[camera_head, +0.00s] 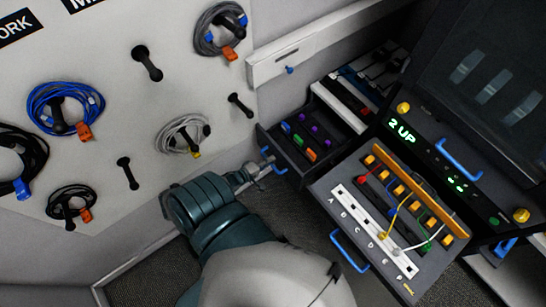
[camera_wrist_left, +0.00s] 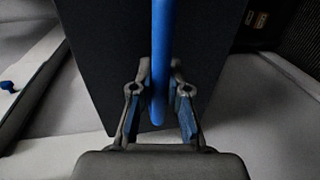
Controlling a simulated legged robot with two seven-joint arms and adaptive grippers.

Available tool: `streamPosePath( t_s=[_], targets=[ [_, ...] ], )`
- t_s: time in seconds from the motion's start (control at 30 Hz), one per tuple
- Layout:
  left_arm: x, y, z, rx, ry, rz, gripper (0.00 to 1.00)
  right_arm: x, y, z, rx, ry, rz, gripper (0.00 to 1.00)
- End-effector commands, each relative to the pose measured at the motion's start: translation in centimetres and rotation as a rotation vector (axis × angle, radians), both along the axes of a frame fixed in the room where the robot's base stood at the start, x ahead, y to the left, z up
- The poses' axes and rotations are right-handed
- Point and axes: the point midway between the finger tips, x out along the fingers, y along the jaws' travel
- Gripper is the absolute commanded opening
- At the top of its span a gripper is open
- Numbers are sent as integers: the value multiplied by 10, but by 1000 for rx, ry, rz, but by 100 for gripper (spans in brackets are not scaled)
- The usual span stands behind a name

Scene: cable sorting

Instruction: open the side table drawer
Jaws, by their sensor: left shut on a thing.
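The side table drawer (camera_head: 265,141) is a dark box right of my left gripper in the head view. It stands pulled out, with several coloured pieces showing inside. Its blue handle (camera_head: 268,155) is on the front face. My left gripper (camera_head: 258,171) is at this handle, shut on it. In the left wrist view the blue handle (camera_wrist_left: 160,40) runs upright between the two fingers of the gripper (camera_wrist_left: 160,88), in front of the dark drawer front (camera_wrist_left: 95,50). My right gripper is not in view.
A console with a green-lit display (camera_head: 402,131) and a panel of cables and switches (camera_head: 340,205) stands to the right of the drawer. A white pegboard (camera_head: 110,110) with coiled cables on hooks is at left. A white ledge (camera_head: 300,50) runs behind. Grey floor (camera_head: 295,215) is bare below the drawer.

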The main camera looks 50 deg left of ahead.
Motion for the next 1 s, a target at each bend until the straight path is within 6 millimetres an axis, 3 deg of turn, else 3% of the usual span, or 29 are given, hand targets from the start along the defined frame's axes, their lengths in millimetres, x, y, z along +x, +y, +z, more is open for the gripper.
streamPosePath(
  t_s=[0.03,0.37,0.4,0.5,0.83,1.0],
  targets=[
    [-5,-10,-5,-7,11,-14,0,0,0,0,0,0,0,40],
    [-6,-10,-6,-7,11,-13,0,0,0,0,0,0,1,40],
    [-6,-10,-6,-7,12,-14,22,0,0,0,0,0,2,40],
    [-5,-9,-5,-6,10,-12,41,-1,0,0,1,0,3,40],
    [-7,-1,-5,-9,8,-7,41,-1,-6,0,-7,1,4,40],
    [-32,0,0,-8,11,-7,41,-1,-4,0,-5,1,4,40]
  ],
)
